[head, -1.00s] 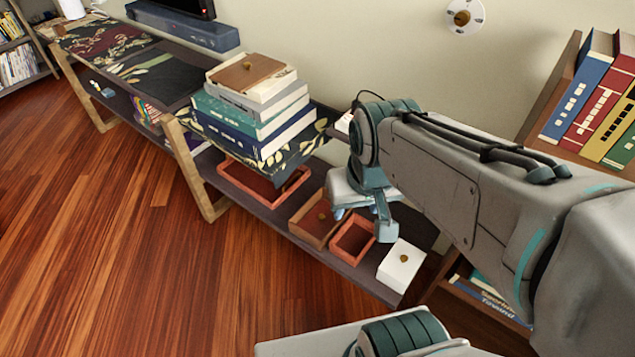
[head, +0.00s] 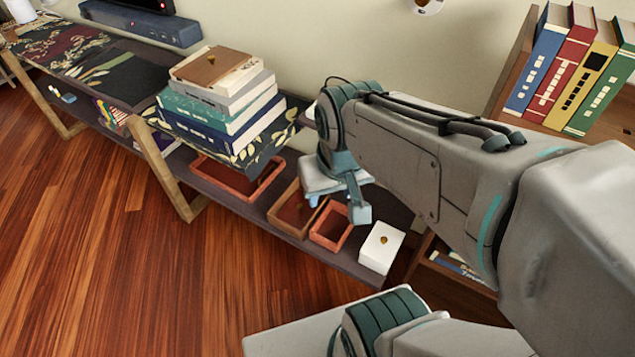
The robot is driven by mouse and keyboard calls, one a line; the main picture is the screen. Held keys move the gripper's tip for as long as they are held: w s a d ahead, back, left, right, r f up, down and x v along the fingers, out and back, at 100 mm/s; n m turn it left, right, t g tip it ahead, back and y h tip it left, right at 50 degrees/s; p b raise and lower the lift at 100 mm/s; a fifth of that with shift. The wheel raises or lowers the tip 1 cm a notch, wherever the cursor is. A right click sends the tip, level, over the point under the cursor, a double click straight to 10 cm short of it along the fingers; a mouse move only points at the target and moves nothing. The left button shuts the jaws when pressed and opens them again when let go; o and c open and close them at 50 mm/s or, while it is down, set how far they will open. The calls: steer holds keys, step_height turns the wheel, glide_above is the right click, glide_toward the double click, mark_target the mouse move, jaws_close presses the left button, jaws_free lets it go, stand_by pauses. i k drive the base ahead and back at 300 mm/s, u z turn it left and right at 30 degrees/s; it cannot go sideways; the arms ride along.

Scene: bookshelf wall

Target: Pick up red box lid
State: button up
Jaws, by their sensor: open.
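My gripper (head: 338,206) is open and empty, pointing down over the lower shelf, above or beside a small open red-orange box (head: 345,232); the exact gap is unclear. A brown open box (head: 272,214) beside it has a brown panel with a small knob (head: 299,207) inside, perhaps a lid. A larger open red box (head: 226,184) stands further left. A flat brown lid-like piece with a knob (head: 205,68) lies on top of the book stack. I cannot tell which piece is the red box lid.
A white box with a knob (head: 381,248) stands at the shelf's right end. The book stack (head: 225,112) stands on the upper shelf above the boxes. Upright books (head: 570,75) fill a bookcase at right. The wooden floor (head: 90,260) in front is clear.

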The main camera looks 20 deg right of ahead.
mark_target(298, 212)
steer(key=u, duration=1.2)
steer(key=i, duration=1.7)
steer(key=z, duration=3.4)
